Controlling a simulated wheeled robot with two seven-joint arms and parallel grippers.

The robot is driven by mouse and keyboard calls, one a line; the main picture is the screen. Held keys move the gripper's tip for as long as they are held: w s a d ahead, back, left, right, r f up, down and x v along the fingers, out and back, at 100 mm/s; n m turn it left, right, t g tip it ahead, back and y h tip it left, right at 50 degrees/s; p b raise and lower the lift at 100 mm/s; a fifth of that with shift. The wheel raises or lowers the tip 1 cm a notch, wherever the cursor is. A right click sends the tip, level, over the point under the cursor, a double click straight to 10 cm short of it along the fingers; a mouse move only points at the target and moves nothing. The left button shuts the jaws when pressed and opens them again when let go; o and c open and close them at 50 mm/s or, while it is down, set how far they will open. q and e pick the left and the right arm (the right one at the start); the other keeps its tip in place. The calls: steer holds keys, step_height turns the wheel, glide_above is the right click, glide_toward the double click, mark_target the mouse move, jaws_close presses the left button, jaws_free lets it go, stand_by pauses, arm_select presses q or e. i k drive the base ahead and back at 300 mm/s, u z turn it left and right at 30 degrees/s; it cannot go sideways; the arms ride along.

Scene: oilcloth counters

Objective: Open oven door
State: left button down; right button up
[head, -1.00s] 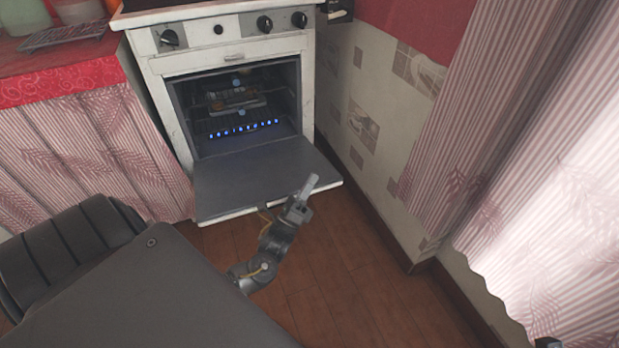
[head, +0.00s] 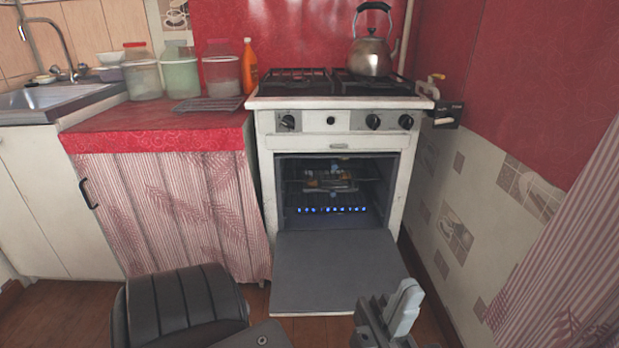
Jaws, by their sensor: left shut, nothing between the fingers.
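The white oven (head: 264,185) stands at the middle, with its door (head: 335,272) folded down flat in front of it. The dark cavity behind is exposed, with a rack (head: 360,187) and a row of small blue lights inside.
A kettle (head: 370,52) stands on the stove top. Left of the oven is a red-covered counter (head: 150,137) with jars, an orange bottle (head: 249,68) and a curtain below. A tiled wall (head: 470,210) is close on the right. Brown floor shows beside the door.

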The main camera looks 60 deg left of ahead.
mark_target(316, 273)
steer(key=u, duration=0.85)
steer(key=i, duration=0.2)
steer(key=u, duration=0.1)
